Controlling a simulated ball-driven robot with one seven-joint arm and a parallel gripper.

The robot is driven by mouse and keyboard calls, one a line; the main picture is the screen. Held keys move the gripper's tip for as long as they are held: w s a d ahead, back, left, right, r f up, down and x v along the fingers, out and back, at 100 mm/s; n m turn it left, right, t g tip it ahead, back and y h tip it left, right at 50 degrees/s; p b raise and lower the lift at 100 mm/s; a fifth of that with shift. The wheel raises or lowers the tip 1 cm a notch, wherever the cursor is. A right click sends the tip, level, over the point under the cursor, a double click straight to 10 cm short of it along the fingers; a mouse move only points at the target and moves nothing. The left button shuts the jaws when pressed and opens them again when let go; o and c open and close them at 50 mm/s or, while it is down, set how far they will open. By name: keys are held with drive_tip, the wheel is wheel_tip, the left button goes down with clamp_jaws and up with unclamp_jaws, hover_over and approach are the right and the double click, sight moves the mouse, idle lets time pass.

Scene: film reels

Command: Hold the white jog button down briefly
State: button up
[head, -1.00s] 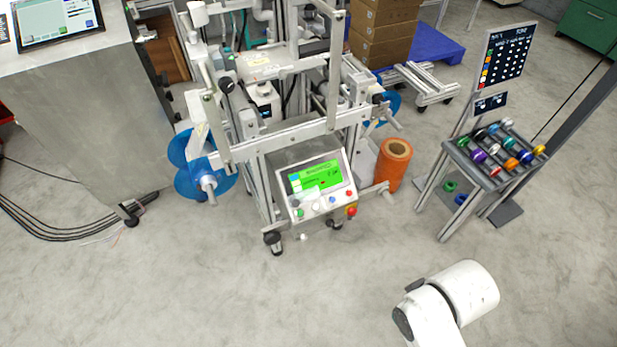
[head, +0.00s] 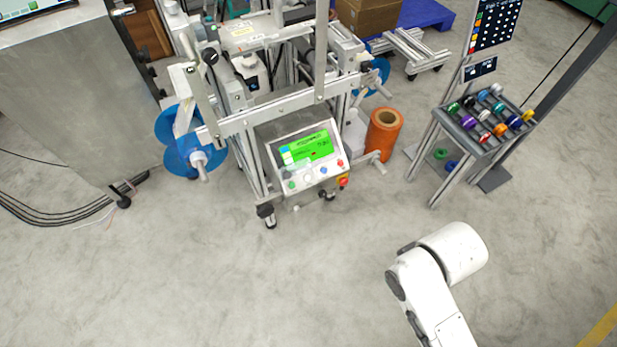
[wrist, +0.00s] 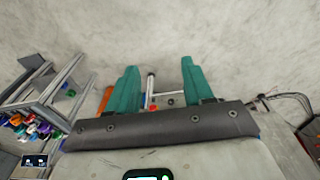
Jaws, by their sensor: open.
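The white jog button (head: 308,178) is a small pale round on the sloped control panel (head: 335,176) of the machine, between a green button (head: 291,185) and a blue button (head: 323,171). A red button (head: 340,163) is to their right, below a lit green screen (head: 306,148). In the head view my white arm shows at lower right, well apart from the panel; my gripper is outside that view. In the wrist view my gripper (wrist: 159,66) shows two teal fingers, spread apart with nothing between them. The white button cannot be made out there.
An orange roll (head: 384,135) stands right of the panel. A rack of coloured spools (head: 467,138) is farther right. A grey cabinet (head: 65,120) and floor cables (head: 70,216) are at left. The floor before the machine is clear.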

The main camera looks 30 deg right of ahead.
clamp_jaws()
idle(1.5)
